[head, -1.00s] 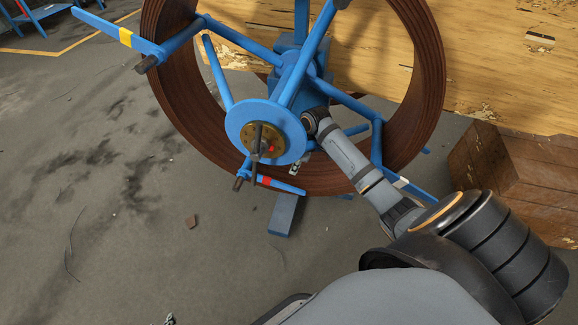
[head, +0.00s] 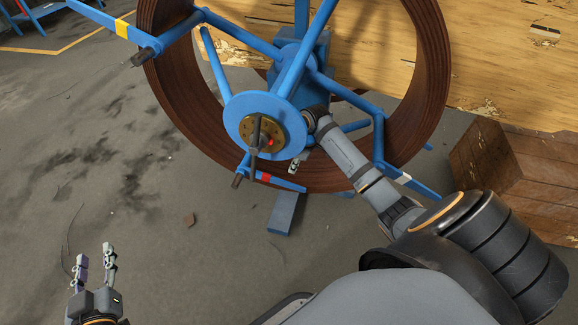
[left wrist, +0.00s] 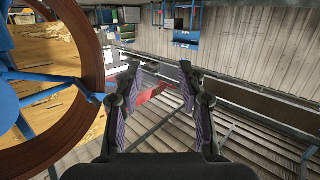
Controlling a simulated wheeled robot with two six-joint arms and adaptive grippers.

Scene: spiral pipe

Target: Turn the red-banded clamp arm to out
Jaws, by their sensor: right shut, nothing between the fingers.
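The red-banded clamp arm (head: 286,183) is a short blue bar at the bottom of the blue spider frame, with a red band and a dark peg at its left end. It lies across the lower inner edge of the brown coil (head: 165,95). My left gripper (head: 95,254) is open and empty at the lower left, well apart from the clamp arm; its open fingers also show in the left wrist view (left wrist: 160,78). My right gripper (head: 294,163) is shut beside the hub disc, close above the clamp arm, partly hidden. I cannot tell whether it touches.
A yellow-banded arm (head: 98,16) sticks out at upper left and a white-banded arm (head: 404,179) at right. The brass hub with a dark handle (head: 256,135) juts forward. A wooden crate (head: 515,170) stands at right.

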